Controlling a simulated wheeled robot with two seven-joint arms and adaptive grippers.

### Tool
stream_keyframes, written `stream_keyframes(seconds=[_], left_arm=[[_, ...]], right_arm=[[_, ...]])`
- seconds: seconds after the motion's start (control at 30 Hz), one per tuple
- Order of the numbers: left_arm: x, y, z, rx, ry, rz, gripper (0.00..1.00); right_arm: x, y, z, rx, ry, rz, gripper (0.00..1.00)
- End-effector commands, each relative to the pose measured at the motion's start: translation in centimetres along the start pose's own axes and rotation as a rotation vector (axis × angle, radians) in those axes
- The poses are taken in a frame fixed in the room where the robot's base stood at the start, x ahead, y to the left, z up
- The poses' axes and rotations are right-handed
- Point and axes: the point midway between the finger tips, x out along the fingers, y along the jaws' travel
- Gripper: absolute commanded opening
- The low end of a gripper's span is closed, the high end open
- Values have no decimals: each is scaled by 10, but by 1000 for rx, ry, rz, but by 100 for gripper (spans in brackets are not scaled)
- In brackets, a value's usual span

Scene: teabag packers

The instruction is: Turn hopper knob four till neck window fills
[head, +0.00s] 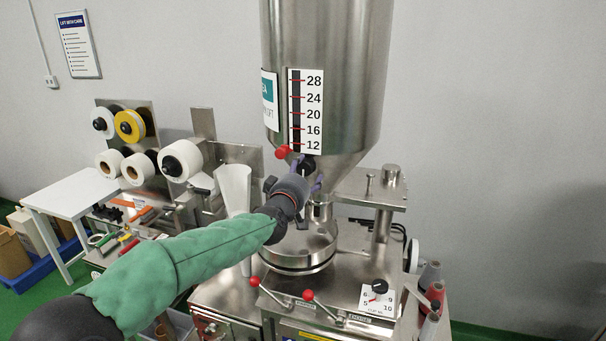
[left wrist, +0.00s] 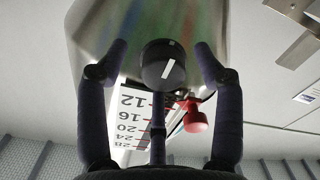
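The steel hopper (head: 325,60) stands above a round steel base. A scale (head: 307,110) on its front runs from 12 to 28 beside a dark strip. A black knob (head: 306,162) sits low on the cone; in the left wrist view the knob (left wrist: 163,66) shows a white pointer line. My left gripper (left wrist: 160,60) is open, with one finger on each side of the knob and gaps to both. In the head view my left gripper (head: 312,184) is just below the knob and covers part of the neck. I cannot make out a neck window. My right gripper is out of view.
A red ball handle (head: 282,152) is close beside the knob; it also shows in the left wrist view (left wrist: 195,118). Two red-tipped levers (head: 307,295) and a black dial (head: 379,286) are below. Spools and a white funnel (head: 234,190) stand left.

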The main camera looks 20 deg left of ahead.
Motion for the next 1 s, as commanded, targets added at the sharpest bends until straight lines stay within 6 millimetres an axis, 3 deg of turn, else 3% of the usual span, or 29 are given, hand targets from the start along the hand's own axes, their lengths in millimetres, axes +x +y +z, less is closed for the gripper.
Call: stream_keyframes(seconds=[0.33,0.8,1.0], left_arm=[[-14,2,-4,-1,6,2,67],[-88,2,-1,0,3,3,67],[-110,1,0,1,1,2,67]], right_arm=[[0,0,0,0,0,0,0],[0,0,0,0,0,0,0],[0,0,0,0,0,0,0]])
